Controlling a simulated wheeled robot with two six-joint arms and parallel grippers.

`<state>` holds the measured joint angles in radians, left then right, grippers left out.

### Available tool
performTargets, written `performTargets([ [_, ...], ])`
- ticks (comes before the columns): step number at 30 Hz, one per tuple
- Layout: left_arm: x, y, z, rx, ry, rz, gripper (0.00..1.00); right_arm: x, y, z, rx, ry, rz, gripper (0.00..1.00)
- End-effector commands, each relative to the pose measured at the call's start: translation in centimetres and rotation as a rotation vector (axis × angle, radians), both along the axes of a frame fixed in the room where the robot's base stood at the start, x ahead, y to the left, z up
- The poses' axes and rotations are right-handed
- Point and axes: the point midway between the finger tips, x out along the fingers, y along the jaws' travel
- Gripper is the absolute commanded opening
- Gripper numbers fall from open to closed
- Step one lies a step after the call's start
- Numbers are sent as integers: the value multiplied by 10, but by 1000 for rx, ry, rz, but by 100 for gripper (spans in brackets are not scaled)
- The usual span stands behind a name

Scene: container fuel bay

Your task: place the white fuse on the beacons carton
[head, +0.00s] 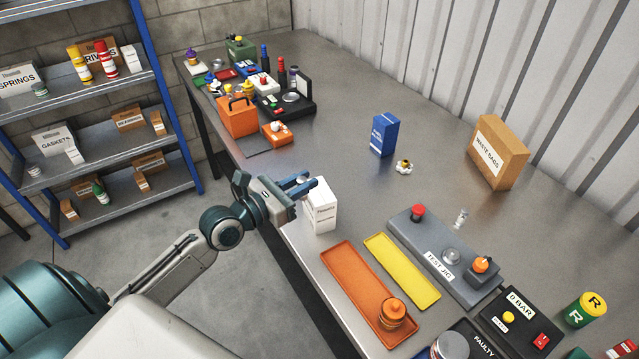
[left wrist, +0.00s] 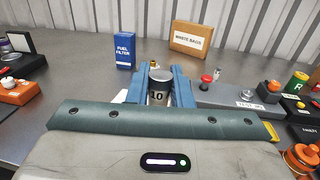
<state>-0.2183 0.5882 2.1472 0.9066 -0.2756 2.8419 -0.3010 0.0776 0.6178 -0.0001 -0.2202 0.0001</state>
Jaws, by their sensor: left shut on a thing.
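My left gripper (head: 304,186) has its blue fingers shut on a small pale cylinder marked 10, which I take for the white fuse. The fuse (left wrist: 158,88) stands upright between the fingers in the left wrist view, with a grey top. In the head view the fingers mostly hide it. A white carton (head: 320,210) stands upright at the table's near edge, right by the fingertips. Its label is too small to read, so I cannot tell if it is the beacons carton. Whether the fuse touches it is hidden. My right gripper is not in view.
An orange tray (head: 345,275) and a yellow tray (head: 402,270) lie right of the white carton, beside the grey test jig (head: 425,238). A blue fuel filter box (head: 384,136) and waste bags carton (head: 498,153) stand farther back. Bare table lies behind the white carton.

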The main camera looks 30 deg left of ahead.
Motion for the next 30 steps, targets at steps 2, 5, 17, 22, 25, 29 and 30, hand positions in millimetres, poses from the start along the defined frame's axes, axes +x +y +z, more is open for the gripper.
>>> performTargets([
  [2,19,0,-3,-5,-4,3,0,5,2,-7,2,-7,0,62],
  [5,39,-1,-4,-4,-3,3,0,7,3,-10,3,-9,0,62],
  [17,76,-2,-16,-3,3,1,0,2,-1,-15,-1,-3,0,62],
  [22,75,-2,-40,-3,3,1,0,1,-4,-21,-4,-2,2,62],
  [25,75,-2,-43,-1,1,1,0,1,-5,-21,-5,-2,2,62],
  [29,75,-2,-42,-1,1,1,0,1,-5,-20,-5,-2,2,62],
  [30,75,-2,-42,0,1,1,0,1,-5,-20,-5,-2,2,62],
])
